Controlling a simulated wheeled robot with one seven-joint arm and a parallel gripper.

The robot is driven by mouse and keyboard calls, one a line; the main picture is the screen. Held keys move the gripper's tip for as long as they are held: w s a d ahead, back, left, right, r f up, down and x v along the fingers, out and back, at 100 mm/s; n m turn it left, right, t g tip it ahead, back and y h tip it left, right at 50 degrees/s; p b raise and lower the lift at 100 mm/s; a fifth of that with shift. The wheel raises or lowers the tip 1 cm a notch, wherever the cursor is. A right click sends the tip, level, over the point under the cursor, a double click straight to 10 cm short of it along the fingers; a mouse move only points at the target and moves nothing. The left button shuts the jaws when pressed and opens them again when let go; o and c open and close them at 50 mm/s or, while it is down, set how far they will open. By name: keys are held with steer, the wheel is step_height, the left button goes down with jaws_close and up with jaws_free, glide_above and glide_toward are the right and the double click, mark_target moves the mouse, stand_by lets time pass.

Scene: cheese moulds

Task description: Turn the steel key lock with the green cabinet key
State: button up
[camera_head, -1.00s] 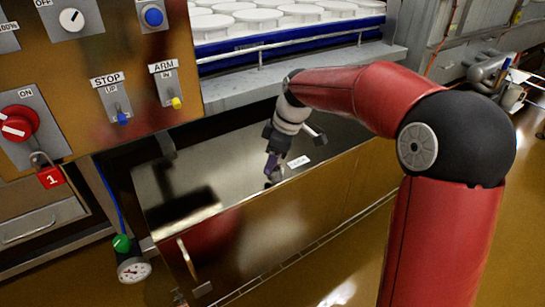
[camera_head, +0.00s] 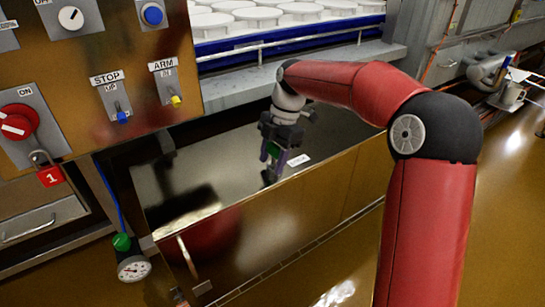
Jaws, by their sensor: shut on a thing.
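The small steel key lock (camera_head: 268,178) sits on the cabinet top directly below the fingertips. The lower part of the key is hidden or too small to make out, so I cannot tell how deep it sits in the lock.
A white label (camera_head: 299,160) lies just right of the lock. The control panel (camera_head: 85,85) with switches and a red knob stands at the left. A blue tray (camera_head: 290,45) of white moulds is behind.

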steer(key=n, duration=0.2)
steer(key=shift+d+n+g+h, duration=0.1)
steer(key=shift+n+g+h, duration=0.2)
steer(key=shift+n, duration=0.1)
steer(key=o, duration=1)
steer(key=shift+o, duration=0.2)
